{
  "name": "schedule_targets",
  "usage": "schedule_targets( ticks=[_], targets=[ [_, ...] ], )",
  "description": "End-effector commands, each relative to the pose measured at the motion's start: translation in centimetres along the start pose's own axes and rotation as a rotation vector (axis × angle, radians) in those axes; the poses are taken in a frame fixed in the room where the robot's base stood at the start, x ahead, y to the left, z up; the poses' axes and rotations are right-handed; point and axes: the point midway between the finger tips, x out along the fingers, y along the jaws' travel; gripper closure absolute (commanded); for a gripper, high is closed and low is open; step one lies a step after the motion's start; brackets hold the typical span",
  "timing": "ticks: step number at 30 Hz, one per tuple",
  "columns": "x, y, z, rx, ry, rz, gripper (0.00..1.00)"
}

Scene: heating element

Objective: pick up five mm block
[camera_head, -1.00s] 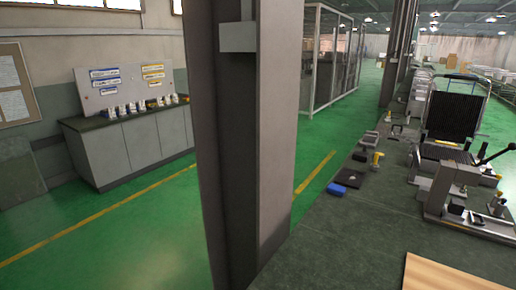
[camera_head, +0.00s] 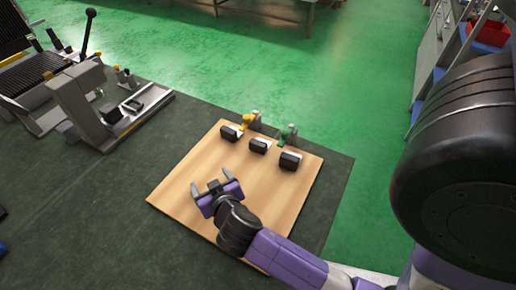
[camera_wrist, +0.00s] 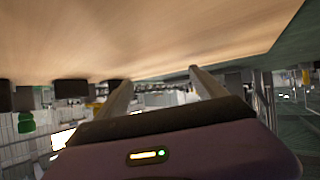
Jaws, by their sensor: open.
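Three small dark blocks with pale sides stand in a row on a wooden board (camera_head: 185,180): a left block (camera_head: 229,133), a middle block (camera_head: 260,146) and a right block (camera_head: 290,160). I cannot read any size marking, so I cannot tell which is the five mm block. My gripper (camera_head: 211,180) is open and empty over the board, on the near side of the blocks and apart from them. The wrist view appears upside down; its open fingers (camera_wrist: 160,78) point toward the row, where dark blocks (camera_wrist: 72,88) show.
A yellow-topped item (camera_head: 249,119) and a green-topped item (camera_head: 288,132) stand just behind the blocks. A grey lever device (camera_head: 100,110) stands left on the dark surface (camera_head: 100,200). Shelving with a red bin (camera_head: 489,30) is at the upper right. The board's near left part is clear.

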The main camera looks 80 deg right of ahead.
Motion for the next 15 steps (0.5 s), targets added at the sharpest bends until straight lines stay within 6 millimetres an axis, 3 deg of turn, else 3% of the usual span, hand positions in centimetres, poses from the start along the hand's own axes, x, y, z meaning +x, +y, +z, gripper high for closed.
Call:
schedule_targets(
  ticks=[1, 5, 9, 15],
  targets=[
    [1.7, 1.5, -0.7, 0.042, -0.007, 0.092, 0.20],
    [3.3, 5.8, -1.5, 0.167, -0.026, 0.333, 0.20],
    [2.9, 9.9, -1.8, 0.308, -0.011, 0.571, 0.20],
    [1.4, 13.2, -2.4, 0.449, 0.047, 0.789, 0.20]
  ],
)
